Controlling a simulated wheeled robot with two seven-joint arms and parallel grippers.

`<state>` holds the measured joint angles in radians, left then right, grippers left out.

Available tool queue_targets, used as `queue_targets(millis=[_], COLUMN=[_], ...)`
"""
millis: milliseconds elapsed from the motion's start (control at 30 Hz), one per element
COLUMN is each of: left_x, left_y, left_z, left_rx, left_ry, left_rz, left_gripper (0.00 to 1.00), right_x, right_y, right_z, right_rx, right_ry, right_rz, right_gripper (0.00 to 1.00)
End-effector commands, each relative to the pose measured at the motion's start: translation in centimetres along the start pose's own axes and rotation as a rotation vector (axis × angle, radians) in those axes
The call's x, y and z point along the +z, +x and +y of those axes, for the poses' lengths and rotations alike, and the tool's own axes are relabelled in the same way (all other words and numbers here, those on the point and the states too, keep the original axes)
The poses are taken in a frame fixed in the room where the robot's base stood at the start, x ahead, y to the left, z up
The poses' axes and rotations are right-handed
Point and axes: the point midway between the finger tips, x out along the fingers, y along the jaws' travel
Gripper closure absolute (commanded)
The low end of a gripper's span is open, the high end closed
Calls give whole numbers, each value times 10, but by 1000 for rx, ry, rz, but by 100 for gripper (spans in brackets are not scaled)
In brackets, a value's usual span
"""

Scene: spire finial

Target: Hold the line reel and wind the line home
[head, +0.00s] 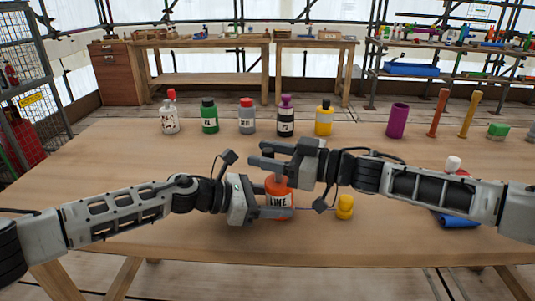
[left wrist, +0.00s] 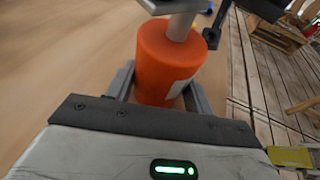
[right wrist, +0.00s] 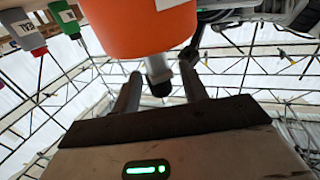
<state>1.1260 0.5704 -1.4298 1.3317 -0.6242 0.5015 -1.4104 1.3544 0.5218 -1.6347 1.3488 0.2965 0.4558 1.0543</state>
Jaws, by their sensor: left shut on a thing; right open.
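The orange line reel (head: 279,206), with a white LINE label, stands on the table in the head view. My left gripper (head: 272,202) is shut around it; the left wrist view shows the reel (left wrist: 165,62) between its fingers. A thin line runs right from the reel to a yellow weight (head: 345,207) on the table. My right gripper (head: 266,156) is open just above the reel and partly hides its top. In the right wrist view, a dark knob (right wrist: 158,82) shows between the open fingers, below the orange reel body (right wrist: 150,28). I cannot tell whether they touch it.
Several bottles (head: 247,116) stand along the back of the table. A blue item (head: 458,220) lies under my right arm. The front centre table is clear.

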Motion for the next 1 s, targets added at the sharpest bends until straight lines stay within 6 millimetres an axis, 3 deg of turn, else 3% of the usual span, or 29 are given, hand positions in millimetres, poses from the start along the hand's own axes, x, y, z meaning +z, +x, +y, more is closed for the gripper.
queue_targets(millis=[267, 400, 433, 767, 1000], left_x=[0, 0, 0, 0, 0], left_y=[0, 0, 0, 0, 0], left_z=[0, 0, 0, 0, 0], left_rx=[0, 0, 0, 1, 0], left_ry=[0, 0, 0, 0, 0], left_rz=[0, 0, 0, -1, -1], left_gripper=[61, 61, 61, 61, 61], right_x=[0, 0, 0, 1, 2], right_y=[1, 1, 1, 1, 1], right_z=[0, 0, 0, 0, 1], right_rx=[0, 0, 0, 34, 162], right_ry=[0, 0, 0, 2, 1], right_rz=[0, 0, 0, 2, 5], right_gripper=[59, 98, 100, 100, 100])
